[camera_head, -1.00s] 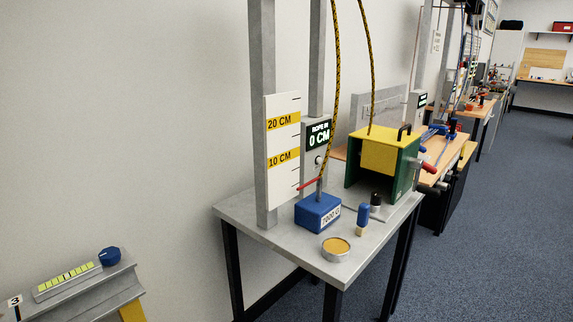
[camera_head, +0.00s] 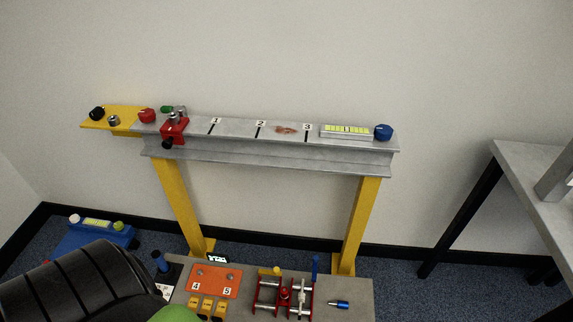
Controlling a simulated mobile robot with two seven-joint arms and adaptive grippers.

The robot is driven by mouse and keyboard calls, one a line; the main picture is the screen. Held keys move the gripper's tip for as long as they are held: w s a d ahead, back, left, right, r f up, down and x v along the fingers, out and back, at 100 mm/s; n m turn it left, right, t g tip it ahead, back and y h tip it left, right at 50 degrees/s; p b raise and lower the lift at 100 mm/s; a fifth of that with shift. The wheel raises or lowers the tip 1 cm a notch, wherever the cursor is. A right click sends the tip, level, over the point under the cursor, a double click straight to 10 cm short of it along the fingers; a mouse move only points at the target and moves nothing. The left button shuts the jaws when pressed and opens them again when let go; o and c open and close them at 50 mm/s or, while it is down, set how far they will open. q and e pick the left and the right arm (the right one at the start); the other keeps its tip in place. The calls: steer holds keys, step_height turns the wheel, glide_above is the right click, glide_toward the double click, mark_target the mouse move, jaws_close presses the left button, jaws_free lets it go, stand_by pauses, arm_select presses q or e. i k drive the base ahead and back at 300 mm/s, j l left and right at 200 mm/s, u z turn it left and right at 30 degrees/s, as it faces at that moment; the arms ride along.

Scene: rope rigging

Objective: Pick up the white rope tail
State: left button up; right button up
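I see no white rope tail that I can make out in the head view. Neither of my grippers is in view. A grey steel beam (camera_head: 270,152) on yellow posts (camera_head: 361,225) stands along the wall, marked 1, 2 and 3 on top. A red clamp (camera_head: 174,130) sits at its left end. A reddish-brown patch (camera_head: 286,130) lies on the beam between marks 2 and 3.
A low grey bench (camera_head: 355,293) in front holds an orange plate (camera_head: 214,280) marked 4 and 5, and a red frame device (camera_head: 283,295). A grey table (camera_head: 530,170) stands at right. A large dark ribbed shape (camera_head: 80,285) covers the lower left. Floor shows between beam and table.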

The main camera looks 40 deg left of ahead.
mark_target(301, 298)
steer(key=l+u, duration=0.2)
steer(key=u, duration=0.85)
steer(key=k+j, duration=0.05)
